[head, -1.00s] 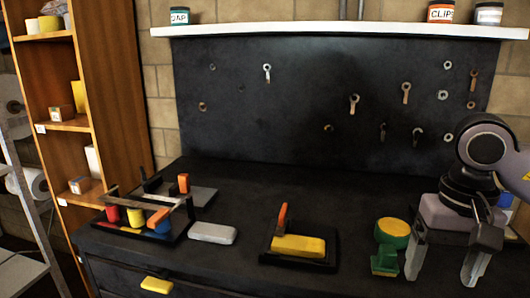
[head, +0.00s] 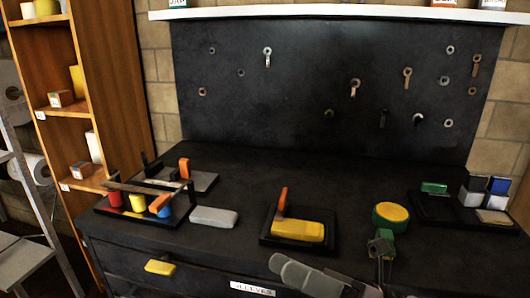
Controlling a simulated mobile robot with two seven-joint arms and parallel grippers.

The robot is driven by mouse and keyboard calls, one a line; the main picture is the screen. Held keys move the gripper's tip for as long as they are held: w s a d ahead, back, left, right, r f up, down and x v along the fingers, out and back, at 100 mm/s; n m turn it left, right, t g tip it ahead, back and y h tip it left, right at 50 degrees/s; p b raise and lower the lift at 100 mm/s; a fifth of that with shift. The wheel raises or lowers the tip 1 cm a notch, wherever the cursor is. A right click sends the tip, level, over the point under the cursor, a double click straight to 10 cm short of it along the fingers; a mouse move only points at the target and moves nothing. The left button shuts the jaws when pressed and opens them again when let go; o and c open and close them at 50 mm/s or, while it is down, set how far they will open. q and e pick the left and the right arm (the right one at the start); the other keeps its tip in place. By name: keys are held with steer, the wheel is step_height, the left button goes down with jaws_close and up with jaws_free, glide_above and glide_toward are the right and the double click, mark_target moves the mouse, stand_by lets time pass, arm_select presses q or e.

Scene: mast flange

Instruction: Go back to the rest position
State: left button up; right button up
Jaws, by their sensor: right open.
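My right gripper (head: 330,268) shows only in part at the bottom edge, right of centre, in front of the bench. Its grey parts are close to the camera; it is open, and I see nothing in it. One part overlaps the small green object (head: 387,252), which stands just in front of the round green and yellow piece (head: 391,213). My left gripper is not in view.
The dark bench carries a black tray with a yellow block (head: 298,230), a grey block (head: 213,217), a rack of coloured cylinders (head: 137,203) and a tray of small boxes (head: 435,208). A wooden shelf (head: 105,90) stands left. Tools hang on the dark back panel (head: 300,95).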

steer(key=w+d+f+m+t+h, duration=0.1)
steer(key=d+f+m+t+h, duration=0.55)
steer(key=m, duration=0.85)
steer(key=w+d+f+m+t+h, duration=0.2)
steer(key=d+f+m+t+h, duration=0.2)
steer(key=f+m+t+h, duration=0.8)
steer(key=s+d+f+m+g+h, duration=0.1)
steer(key=s+d+f+m+g, duration=0.1)
steer(key=s+f+m+g, duration=0.4)
steer(key=s+d+f+m+g+h, duration=0.1)
steer(key=s+d+f+m+g, duration=0.2)
steer(key=s+f+m+g, duration=0.3)
step_height(320, 180, down, 4)
steer(key=shift+s+d+r+m+p, duration=0.25)
steer(key=shift+s+d+m+p, duration=0.15)
steer(key=shift+m, duration=0.6)
